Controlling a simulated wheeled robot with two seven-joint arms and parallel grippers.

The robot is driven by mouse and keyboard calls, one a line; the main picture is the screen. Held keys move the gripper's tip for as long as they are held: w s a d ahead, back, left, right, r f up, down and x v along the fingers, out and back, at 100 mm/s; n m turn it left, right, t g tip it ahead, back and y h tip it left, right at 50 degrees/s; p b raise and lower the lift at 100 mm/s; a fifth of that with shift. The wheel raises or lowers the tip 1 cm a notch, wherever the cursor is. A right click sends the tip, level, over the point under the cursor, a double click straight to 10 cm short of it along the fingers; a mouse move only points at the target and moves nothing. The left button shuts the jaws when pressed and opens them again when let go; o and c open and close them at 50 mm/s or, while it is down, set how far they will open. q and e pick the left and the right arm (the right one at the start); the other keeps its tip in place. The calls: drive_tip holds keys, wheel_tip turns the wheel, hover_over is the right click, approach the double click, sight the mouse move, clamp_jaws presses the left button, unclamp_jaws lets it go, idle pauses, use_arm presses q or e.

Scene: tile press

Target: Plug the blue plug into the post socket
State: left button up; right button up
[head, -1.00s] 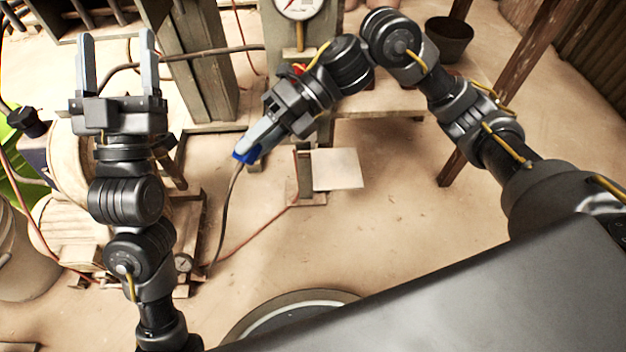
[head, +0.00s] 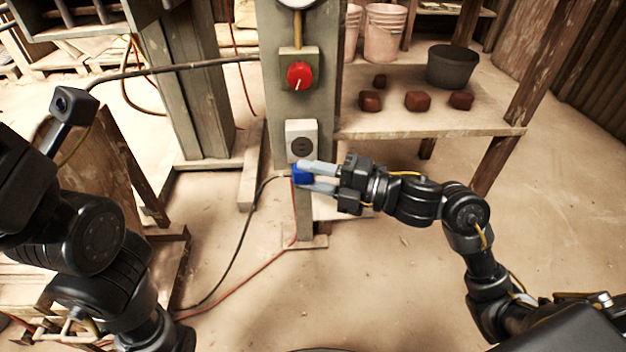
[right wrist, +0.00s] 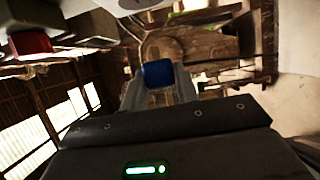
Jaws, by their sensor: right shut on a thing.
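The blue plug (head: 302,174) is between the fingertips of my right gripper (head: 318,177), which is shut on it. A dark cable trails from the plug down to the left. The post socket (head: 301,142) is a pale box with a dark round face on the grey post. The plug is just below that round face in the head view; I cannot tell the depth gap. In the right wrist view the blue plug (right wrist: 158,74) sits between the fingers. My left arm is at the left edge; its gripper's jaws do not show clearly.
A red knob box (head: 300,75) is on the post above the socket. A shelf (head: 430,128) with a black bucket (head: 452,66) and several red-brown blocks stands to the right. A red hose (head: 240,282) runs on the floor. Open floor lies in front.

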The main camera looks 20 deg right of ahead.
sight(312, 155)
drive_tip(key=shift+w+d+b, duration=0.2)
drive_tip(key=shift+w+b, duration=0.1)
drive_tip(key=shift+w, duration=0.6)
drive_tip(key=shift+w+d+b, duration=0.25)
drive_tip(key=shift+w+b, duration=0.05)
drive_tip(key=shift+w, duration=0.55)
drive_tip(key=shift+w+d+b, duration=0.2)
drive_tip(key=shift+w+b, duration=0.1)
drive_tip(key=shift+w, duration=0.6)
drive_tip(key=shift+w+d, duration=0.15)
drive_tip(key=shift+p, duration=0.5)
drive_tip(key=shift+w, duration=0.4)
drive_tip(key=shift+d, duration=0.1)
drive_tip(key=o, duration=1.1)
drive_tip(key=shift+c, duration=0.2)
